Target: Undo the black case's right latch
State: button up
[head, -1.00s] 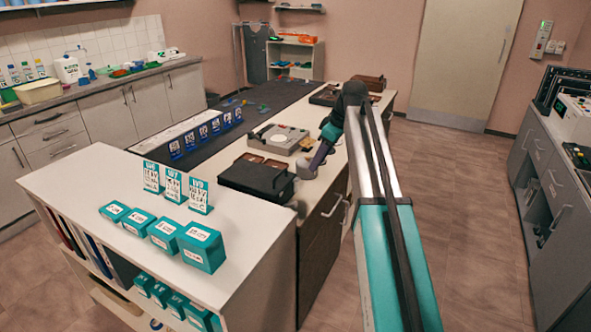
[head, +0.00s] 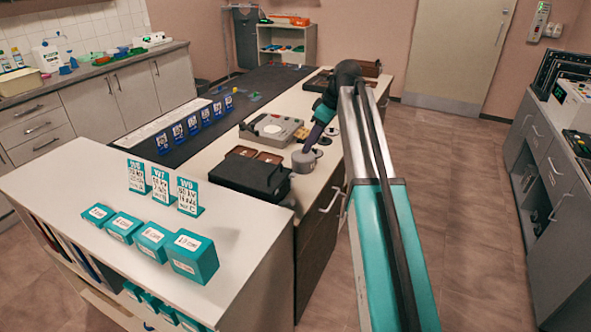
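The black case (head: 240,177) lies on the white-topped bench, just behind the shelf unit with the teal boxes. Its lid looks shut, with a dark handle shape along the near right side. Its latches are too small to tell apart. My arm reaches over the bench from the right, and its dark wrist slants down to my gripper (head: 306,158), a grey rounded shape close to the right of the case. I cannot tell whether it touches the case. The fingers are not clear, so open or shut does not show.
A grey device (head: 270,130) and brown trays (head: 255,154) lie beyond the case. Teal boxes (head: 193,257) and upright cards (head: 161,186) stand on the near shelf unit (head: 80,183). Blue cards (head: 207,120) line the dark mat. The floor (head: 455,210) at right is clear.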

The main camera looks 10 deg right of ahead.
aim_at(294, 175)
jog(key=shift+p+x, duration=1.2)
jog(key=shift+x, duration=5.55)
jog(key=shift+s+f, duration=0.1)
jog(key=shift+s, duration=0.05)
grip_shut()
